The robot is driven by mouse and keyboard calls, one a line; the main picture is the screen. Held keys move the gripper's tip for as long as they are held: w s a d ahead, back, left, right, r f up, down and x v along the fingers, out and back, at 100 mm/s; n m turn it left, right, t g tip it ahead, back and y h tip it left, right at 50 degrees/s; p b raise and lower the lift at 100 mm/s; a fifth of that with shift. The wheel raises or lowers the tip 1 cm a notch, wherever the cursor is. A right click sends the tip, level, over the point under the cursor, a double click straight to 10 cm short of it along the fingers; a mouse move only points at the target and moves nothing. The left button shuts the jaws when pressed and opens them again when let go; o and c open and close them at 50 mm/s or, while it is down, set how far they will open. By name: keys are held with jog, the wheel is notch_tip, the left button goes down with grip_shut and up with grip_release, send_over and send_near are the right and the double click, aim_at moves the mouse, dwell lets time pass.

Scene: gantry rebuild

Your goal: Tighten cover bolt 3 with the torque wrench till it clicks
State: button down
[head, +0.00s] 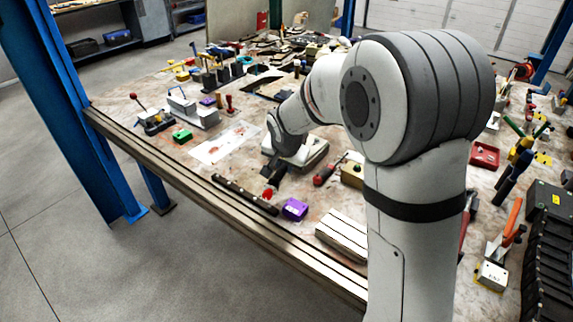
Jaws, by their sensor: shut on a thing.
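My gripper (273,176) is small and dark in the head view, at the end of my arm, low over the near part of the bench. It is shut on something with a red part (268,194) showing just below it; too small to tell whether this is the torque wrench. A pale grey housing (313,152) sits right behind and beside the gripper, partly hidden by my wrist. Its cover bolts cannot be made out, nor which is number 3. A tool with a red and dark handle (325,175) lies to the right of the gripper.
A dark bar with light spots (240,192) lies along the bench's front edge, close to the gripper. A purple block (294,209), a tan block (351,171) and a pale ribbed block (343,234) are nearby. A stained white sheet (224,143) lies left. My arm hides the bench's middle.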

jog(key=shift+r, duration=0.15)
dwell(0.4)
jog(key=shift+f+b, duration=1.55)
jog(key=shift+b, duration=0.3)
jog(key=shift+f+b, duration=1.05)
jog(key=shift+b, duration=0.4)
dwell(0.3)
